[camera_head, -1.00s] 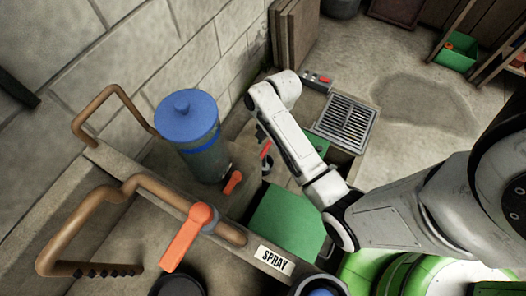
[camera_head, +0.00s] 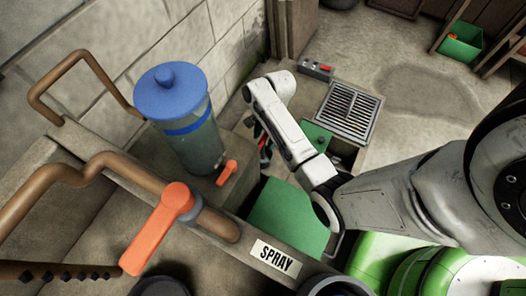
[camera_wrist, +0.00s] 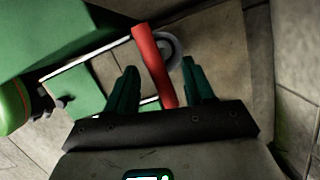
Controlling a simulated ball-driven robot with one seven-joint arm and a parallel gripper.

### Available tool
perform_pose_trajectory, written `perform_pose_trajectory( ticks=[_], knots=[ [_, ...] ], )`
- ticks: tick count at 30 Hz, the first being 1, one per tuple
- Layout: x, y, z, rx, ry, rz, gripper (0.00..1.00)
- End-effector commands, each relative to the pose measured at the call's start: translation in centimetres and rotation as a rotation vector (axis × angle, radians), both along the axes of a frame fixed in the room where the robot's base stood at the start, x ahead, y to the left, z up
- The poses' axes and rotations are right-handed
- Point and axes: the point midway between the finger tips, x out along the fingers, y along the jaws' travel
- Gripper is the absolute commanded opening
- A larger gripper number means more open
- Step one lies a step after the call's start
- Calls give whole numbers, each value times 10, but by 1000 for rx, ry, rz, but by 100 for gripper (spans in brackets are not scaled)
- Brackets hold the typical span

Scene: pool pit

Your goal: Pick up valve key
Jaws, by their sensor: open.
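A red bar (camera_wrist: 153,65), which looks like the valve key, shows in the wrist view with a grey ring (camera_wrist: 174,48) beside its upper part. My gripper (camera_wrist: 160,75) is open, its two dark green fingers apart on either side of the bar's lower part. I cannot tell whether either finger touches it. In the head view my gripper (camera_head: 264,142) is low beside the blue-lidded canister, partly hidden behind my forearm. The bar is mostly hidden there.
The blue-lidded canister (camera_head: 185,120) with an orange tap stands left of my gripper. A copper pipe with an orange lever (camera_head: 160,225) and a SPRAY label (camera_head: 274,256) are in front. A green panel (camera_head: 290,218) lies close by. A floor grate (camera_head: 347,110) is behind, right.

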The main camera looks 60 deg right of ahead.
Motion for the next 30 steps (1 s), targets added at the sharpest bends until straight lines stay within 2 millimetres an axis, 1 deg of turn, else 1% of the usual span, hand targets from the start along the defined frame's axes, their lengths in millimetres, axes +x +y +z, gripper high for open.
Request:
perform_pose_trajectory(
  ticks=[1, 7, 9, 16, 30],
  knots=[
    [0, 4, -11, 1, 2, 3, 53],
    [1, 15, -37, 1, 1, 1, 53],
    [1, 16, -40, 0, 1, 1, 53],
    [1, 16, -39, 0, 0, 1, 52],
    [1, 16, -39, 0, 0, 1, 7]
  ],
)
